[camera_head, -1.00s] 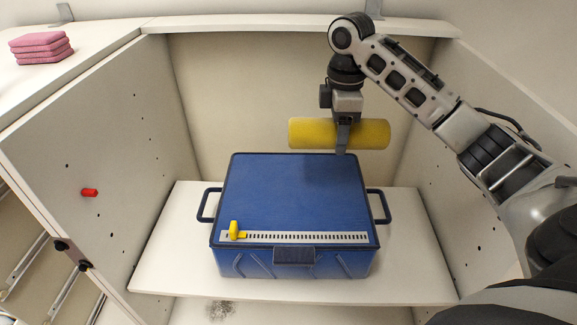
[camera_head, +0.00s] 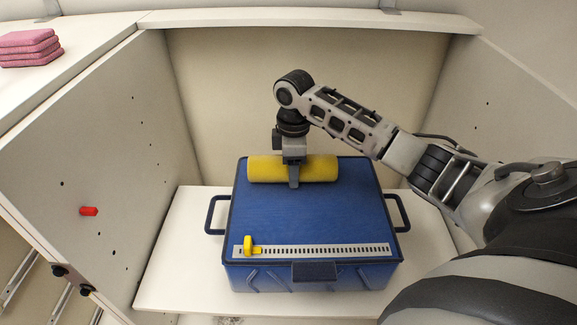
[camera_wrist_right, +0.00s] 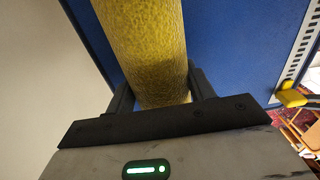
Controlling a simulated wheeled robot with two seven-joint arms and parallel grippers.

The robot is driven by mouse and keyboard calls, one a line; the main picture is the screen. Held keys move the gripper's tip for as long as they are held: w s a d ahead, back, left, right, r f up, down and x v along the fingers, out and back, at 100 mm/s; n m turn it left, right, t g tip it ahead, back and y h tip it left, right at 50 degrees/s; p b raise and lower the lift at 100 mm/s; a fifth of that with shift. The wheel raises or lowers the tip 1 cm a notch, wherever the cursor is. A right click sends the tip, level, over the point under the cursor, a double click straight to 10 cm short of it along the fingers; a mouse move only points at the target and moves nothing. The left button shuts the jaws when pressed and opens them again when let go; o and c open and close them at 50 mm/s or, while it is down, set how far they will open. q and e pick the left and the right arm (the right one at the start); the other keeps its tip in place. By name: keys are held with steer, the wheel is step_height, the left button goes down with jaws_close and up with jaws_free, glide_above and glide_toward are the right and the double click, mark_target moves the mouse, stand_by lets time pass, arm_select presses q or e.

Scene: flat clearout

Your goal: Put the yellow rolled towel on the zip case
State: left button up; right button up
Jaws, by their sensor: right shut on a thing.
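The yellow rolled towel (camera_head: 318,168) is in my right gripper (camera_head: 293,180), whose fingers are shut around its middle. The towel lies level across the back part of the blue zip case (camera_head: 300,215); I cannot tell whether it touches the lid. In the right wrist view the towel (camera_wrist_right: 152,45) sits between both fingers of the gripper (camera_wrist_right: 162,95), with the blue case top (camera_wrist_right: 235,50) behind it. The case stands on a white shelf, with a handle on each side and a clasp in front. My left gripper is not in view.
A white strip with a yellow slider (camera_head: 250,244) lies along the case's front edge. The shelf (camera_head: 180,265) is enclosed by side panels, the left one with a red peg (camera_head: 89,211). Pink folded cloths (camera_head: 28,47) lie on the upper left surface.

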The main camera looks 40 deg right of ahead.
steer(key=shift+s+f, duration=0.2)
steer(key=shift+f, duration=0.15)
steer(key=o, duration=1)
steer(key=shift+o, duration=0.2)
step_height(320, 180, up, 12)
steer(key=shift+r, duration=0.15)
